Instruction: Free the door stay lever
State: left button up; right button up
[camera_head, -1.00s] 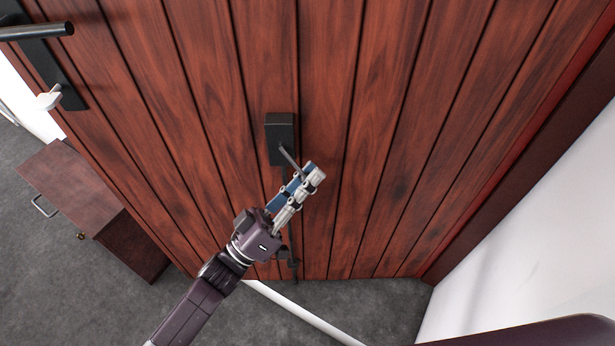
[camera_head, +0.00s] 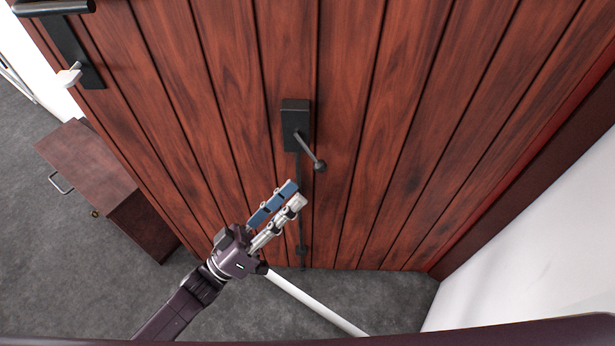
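The door stay is a black box (camera_head: 295,118) on the red-brown plank door (camera_head: 345,70). Its dark lever (camera_head: 308,149) slants down and right from the box and ends in a round knob (camera_head: 320,166). A thin dark rod (camera_head: 299,222) runs down the door from the box to near the floor. My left gripper (camera_head: 295,194) is below and left of the knob, apart from it, with nothing visible held. Its blue and white fingers lie close together, and the angle hides whether they are parted. My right gripper is out of view.
A door handle (camera_head: 55,8) with a dark plate and a pale thumb-turn (camera_head: 68,76) is at upper left. A brown cabinet (camera_head: 95,170) stands on the grey carpet at left. A white wall (camera_head: 540,230) is at right. A white bar (camera_head: 315,303) lies low in view.

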pick_arm(q)
jog(key=shift+v, duration=1.5)
jog(key=shift+c, duration=0.7)
jog(key=shift+s+r+n, duration=0.1)
jog(key=shift+n, duration=0.2)
jog(key=shift+c, duration=1.3)
jog(key=s+a+r+n+y+p, duration=0.1)
jog(key=s+n+y, duration=0.1)
jog(key=n, duration=0.3)
jog(key=s+r+n+t+y+p, duration=0.1)
jog(key=s+n+y, duration=0.1)
jog(key=n, duration=0.3)
jog(key=s+a+r+n+t+y+p, duration=0.1)
jog(key=s+n+y, duration=0.1)
jog(key=n, duration=0.3)
jog(key=shift+s+a+y, duration=0.3)
jog(key=shift+s+a, duration=0.05)
jog(key=shift+s, duration=0.2)
grip_shut()
jog(key=n+p, duration=0.2)
jog(key=p, duration=0.1)
send_near(317, 171)
jog(key=shift+y, duration=0.4)
jog(key=x, duration=0.7)
jog(key=shift+r, duration=0.1)
